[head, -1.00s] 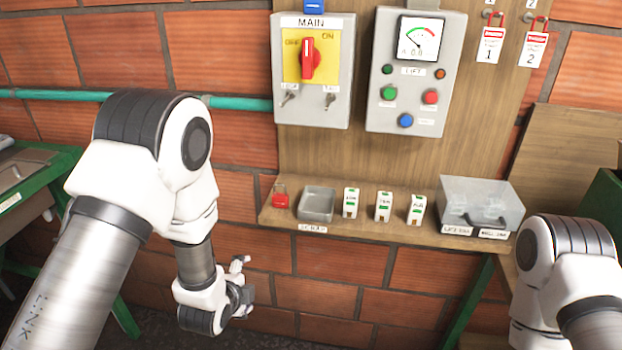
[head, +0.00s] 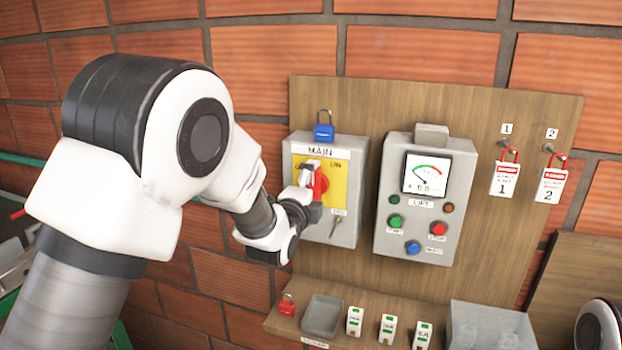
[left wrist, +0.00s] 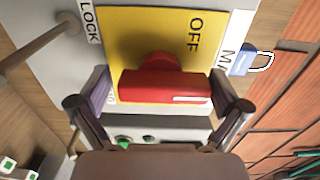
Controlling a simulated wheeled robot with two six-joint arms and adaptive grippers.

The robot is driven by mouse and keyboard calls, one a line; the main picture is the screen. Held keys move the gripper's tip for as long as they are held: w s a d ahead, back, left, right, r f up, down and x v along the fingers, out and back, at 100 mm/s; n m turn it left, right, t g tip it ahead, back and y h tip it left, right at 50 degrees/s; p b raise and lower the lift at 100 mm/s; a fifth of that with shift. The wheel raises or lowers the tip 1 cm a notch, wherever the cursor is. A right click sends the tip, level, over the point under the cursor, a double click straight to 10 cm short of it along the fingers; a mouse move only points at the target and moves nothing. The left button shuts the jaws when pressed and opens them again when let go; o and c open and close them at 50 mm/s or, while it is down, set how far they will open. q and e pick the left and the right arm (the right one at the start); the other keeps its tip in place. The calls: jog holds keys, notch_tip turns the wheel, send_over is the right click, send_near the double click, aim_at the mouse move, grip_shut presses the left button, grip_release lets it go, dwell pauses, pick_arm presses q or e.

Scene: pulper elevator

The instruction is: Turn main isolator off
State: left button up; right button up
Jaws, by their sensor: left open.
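The grey MAIN isolator box (head: 346,230) hangs on the wooden board, with a yellow plate marked OFF at the left and ON at the right. Its red handle (head: 320,184) stands upright, partly hidden by my gripper. My left gripper (head: 311,191) is open at the handle. In the left wrist view the red handle (left wrist: 165,87) lies between the two fingers of the left gripper (left wrist: 160,88), one beyond each end. I cannot tell if they touch it. The white mark is at the MAIN end. My right gripper is out of view; only part of that arm shows.
A blue padlock (head: 324,132) sits on top of the box. The LIFT panel (head: 384,220) is close on the right. Two tagged red padlocks (head: 504,178) hang farther right. The shelf below holds a red padlock (head: 287,305), a grey tray (head: 322,316) and a clear box (head: 489,326).

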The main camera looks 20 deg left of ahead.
pick_arm(q)
jog(key=shift+w+d, duration=0.15)
jog(key=shift+d, duration=0.1)
jog(key=shift+s+d+r, duration=0.2)
jog(key=shift+d, duration=0.05)
jog(key=shift+s+d+r, duration=0.1)
jog(key=shift+d, duration=0.2)
jog(key=shift+c, duration=0.7)
jog(key=shift+s, duration=0.1)
jog(key=c, duration=0.5)
jog(key=shift+a, duration=0.1)
jog(key=shift+c, duration=1.3)
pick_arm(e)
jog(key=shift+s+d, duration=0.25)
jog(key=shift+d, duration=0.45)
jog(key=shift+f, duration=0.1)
